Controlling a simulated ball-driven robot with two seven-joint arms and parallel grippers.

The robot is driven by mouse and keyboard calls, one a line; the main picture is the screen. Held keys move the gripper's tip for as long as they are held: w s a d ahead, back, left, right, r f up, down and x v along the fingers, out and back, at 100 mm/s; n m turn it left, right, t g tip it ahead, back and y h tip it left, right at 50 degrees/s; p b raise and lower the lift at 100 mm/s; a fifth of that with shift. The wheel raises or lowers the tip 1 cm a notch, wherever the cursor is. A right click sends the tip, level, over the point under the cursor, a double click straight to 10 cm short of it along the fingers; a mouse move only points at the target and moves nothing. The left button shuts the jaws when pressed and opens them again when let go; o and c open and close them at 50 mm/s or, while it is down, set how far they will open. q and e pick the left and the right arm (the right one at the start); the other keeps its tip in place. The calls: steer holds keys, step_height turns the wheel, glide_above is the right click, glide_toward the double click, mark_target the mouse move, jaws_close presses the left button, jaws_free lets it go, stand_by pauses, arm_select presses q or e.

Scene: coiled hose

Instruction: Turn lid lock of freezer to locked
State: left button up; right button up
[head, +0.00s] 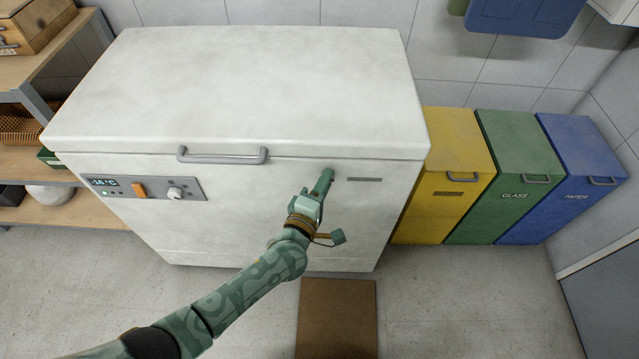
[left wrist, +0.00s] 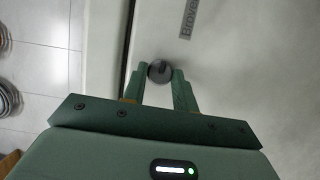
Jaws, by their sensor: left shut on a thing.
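The white chest freezer (head: 240,90) stands against the wall with its lid down. A grey handle (head: 222,156) sits at the lid's front edge. The lid lock (left wrist: 160,71) is a small dark round knob on the freezer's front, seen in the left wrist view. My left gripper (head: 327,174) reaches the front just below the lid, left of a small nameplate (head: 365,180). In the left wrist view its two fingers (left wrist: 161,80) are shut on the knob, one on each side. The gripper hides the lock in the head view. My right gripper is not in view.
A control panel (head: 145,189) with display, orange switch and dial is on the freezer's front left. Yellow (head: 450,165), green (head: 515,165) and blue (head: 580,165) bins stand to the right. A shelf is at the left. A brown mat (head: 337,320) lies on the otherwise clear floor.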

arm_select(q)
steer(key=shift+w+a+r, duration=0.2)
steer(key=shift+r, duration=0.05)
steer(key=o, duration=1)
steer(key=shift+a, duration=0.1)
steer(key=shift+s, duration=0.2)
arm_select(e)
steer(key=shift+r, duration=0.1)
arm_select(q)
steer(key=p+v, duration=0.4)
steer(key=v, duration=1.2)
steer(key=shift+s, duration=0.3)
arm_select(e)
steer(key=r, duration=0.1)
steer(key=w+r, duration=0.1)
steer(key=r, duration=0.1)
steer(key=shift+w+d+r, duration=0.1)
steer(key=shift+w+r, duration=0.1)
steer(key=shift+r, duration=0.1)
arm_select(q)
steer(key=shift+a, duration=0.1)
